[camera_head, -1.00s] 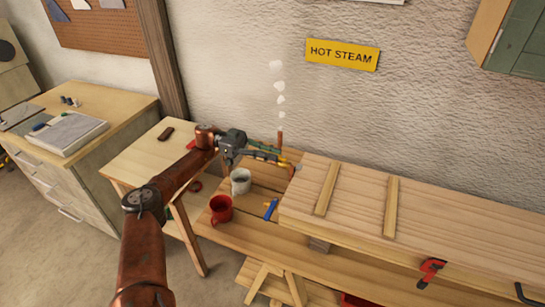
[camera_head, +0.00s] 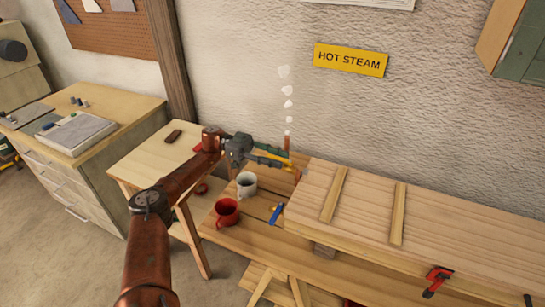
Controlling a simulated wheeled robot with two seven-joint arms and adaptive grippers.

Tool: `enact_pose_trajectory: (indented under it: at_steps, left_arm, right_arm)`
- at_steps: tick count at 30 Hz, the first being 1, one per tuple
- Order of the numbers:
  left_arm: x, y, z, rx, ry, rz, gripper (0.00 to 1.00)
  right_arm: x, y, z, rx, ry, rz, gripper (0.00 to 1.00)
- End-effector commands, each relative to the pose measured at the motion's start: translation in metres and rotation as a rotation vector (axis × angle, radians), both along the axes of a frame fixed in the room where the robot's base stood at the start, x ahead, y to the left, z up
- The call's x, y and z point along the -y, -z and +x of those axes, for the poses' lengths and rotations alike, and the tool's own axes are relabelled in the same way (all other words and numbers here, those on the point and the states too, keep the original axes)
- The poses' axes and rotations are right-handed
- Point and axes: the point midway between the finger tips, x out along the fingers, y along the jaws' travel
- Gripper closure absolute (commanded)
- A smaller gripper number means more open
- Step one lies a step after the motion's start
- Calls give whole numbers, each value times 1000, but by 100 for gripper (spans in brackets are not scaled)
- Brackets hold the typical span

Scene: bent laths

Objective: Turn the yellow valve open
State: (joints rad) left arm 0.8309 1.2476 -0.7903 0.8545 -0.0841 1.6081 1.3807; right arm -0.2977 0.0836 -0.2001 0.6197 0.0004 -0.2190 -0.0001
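My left gripper (camera_head: 279,160) reaches in from the left, low over the bench beside a copper pipe (camera_head: 287,143). White steam puffs rise above the pipe. A small patch of yellow-orange (camera_head: 293,170), which looks like part of the yellow valve, shows at the fingertips. The fingers hide most of the valve, so I cannot make out its handle angle. At this size I cannot tell whether the fingers are closed on it or only beside it. My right gripper is not in view.
A wooden bench (camera_head: 245,233) holds a white mug (camera_head: 246,183), a red mug (camera_head: 227,212) and a blue tool (camera_head: 276,213). Stacked laths or boards (camera_head: 370,205) with a red clamp (camera_head: 437,281) fill the right. A HOT STEAM sign (camera_head: 350,60) is on the wall.

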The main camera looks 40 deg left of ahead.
Motion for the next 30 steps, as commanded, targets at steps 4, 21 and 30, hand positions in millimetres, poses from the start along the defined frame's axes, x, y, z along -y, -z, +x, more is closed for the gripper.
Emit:
enact_pose_trajectory:
  at_steps: [4,21,30]
  left_arm:
    - [-15,0,-3,0,-2,0,70]
    - [-68,0,-15,0,0,0,70]
    - [-70,0,-16,0,0,0,70]
  right_arm:
    - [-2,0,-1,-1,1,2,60]
    - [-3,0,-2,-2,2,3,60]
    - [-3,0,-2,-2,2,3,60]
